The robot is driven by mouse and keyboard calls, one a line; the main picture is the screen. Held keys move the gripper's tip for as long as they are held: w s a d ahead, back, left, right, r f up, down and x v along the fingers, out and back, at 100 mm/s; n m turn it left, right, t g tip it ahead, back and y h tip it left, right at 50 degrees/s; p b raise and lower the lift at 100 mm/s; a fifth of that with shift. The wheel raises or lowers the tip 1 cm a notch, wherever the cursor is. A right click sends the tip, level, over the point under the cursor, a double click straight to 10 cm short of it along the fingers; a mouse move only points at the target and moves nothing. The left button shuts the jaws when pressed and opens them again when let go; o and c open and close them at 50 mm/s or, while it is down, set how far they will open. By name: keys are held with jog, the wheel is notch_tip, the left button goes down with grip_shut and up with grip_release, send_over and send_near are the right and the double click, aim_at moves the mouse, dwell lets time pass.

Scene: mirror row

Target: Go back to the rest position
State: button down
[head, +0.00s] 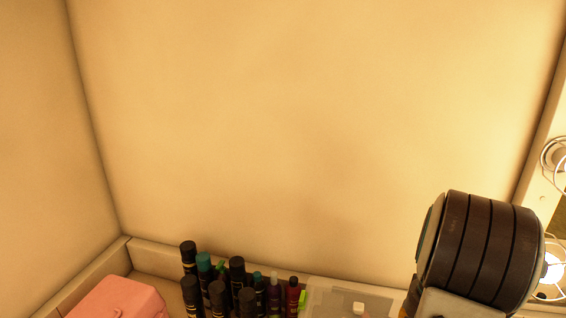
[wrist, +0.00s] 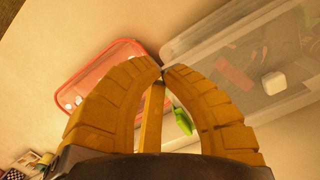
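In the wrist view my gripper (wrist: 162,72) has two curved yellow fingers with their tips together, and it looks shut. A yellow bar shows behind the gap between the fingers. I see nothing clearly held in the tips. The gripper is over a pale surface, with a clear box to the right and a red-rimmed clear case to the left below it. In the head view only a thick dark banded arm link of mine shows at the lower right; the gripper itself is out of that view.
Several dark bottles (head: 218,285) stand in a ledge corner beside a pink case (head: 118,300). A clear box (head: 345,302) with a white block (head: 358,308) is to their right; it also shows in the wrist view (wrist: 225,45). Caged lamps (head: 550,268) are at the right edge.

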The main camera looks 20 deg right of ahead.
jog(key=w+a+r+n+t, duration=0.1)
jog(key=a+r+n, duration=0.4)
jog(key=a, duration=0.7)
jog(key=a+r+n+t+h+b, duration=0.1)
jog(key=a+r+n+t, duration=0.3)
jog(key=a, duration=0.8)
jog(key=shift+w+a+r+n+t, duration=0.3)
jog(key=shift+w+r+n, duration=0.05)
jog(key=shift+n, duration=1.05)
